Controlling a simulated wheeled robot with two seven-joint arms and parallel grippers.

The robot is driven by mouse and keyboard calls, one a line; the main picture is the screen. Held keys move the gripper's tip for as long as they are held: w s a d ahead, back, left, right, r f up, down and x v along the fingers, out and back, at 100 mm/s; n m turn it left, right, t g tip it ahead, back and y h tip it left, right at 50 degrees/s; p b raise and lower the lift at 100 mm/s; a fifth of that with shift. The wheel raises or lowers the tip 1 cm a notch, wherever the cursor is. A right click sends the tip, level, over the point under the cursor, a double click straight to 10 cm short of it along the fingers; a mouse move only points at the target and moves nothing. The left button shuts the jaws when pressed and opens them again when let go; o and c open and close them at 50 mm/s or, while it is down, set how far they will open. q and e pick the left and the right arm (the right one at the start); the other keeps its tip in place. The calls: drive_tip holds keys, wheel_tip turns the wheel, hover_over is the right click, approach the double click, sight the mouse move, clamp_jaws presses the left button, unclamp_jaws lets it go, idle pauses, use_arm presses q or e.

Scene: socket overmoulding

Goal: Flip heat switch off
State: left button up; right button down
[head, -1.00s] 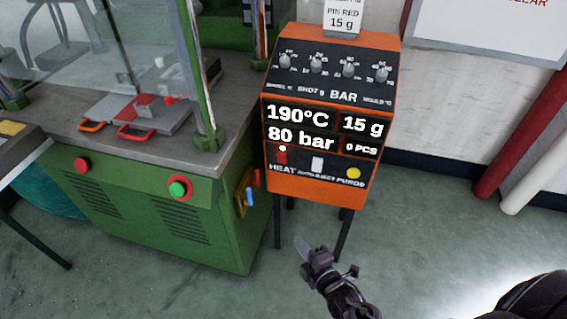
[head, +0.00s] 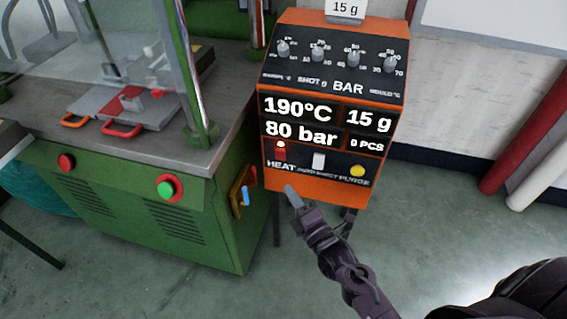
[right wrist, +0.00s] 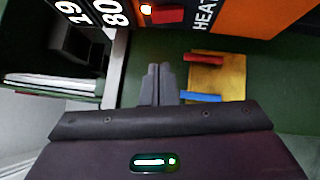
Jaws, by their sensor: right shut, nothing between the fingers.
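The heat switch (head: 280,153) is a small red switch above the HEAT label, at the lower left of the orange control box (head: 315,188). A light at its top glows. In the right wrist view the switch (right wrist: 167,14) shows at the top edge with the lit orange lamp beside it. My right gripper (head: 290,190) is shut and empty. Its fingertips are just below the HEAT label, apart from the switch in the picture. In the right wrist view the closed fingers (right wrist: 158,70) point up, below the switch. My left gripper is not in view.
A white switch (head: 319,161) and a yellow button (head: 358,171) sit right of the heat switch. The green machine (head: 215,225) stands close on the left, with a yellow plate (head: 236,200) bearing red and blue handles on its side.

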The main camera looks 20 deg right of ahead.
approach(276, 152)
drive_tip(key=w+a, duration=0.2)
drive_tip(key=a, duration=0.1)
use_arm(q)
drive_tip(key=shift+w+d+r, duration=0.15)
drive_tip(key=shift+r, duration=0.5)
use_arm(e)
drive_tip(key=shift+w+d+r, duration=0.1)
drive_tip(key=shift+w+d, duration=0.2)
drive_tip(key=shift+w, duration=0.3)
drive_tip(key=shift+w+d+r, duration=0.1)
drive_tip(key=shift+w+d, duration=0.15)
drive_tip(key=shift+w, duration=0.4)
drive_tip(key=shift+w+d+r, duration=0.1)
drive_tip(key=shift+w+d, duration=0.2)
drive_tip(key=shift+w, duration=0.3)
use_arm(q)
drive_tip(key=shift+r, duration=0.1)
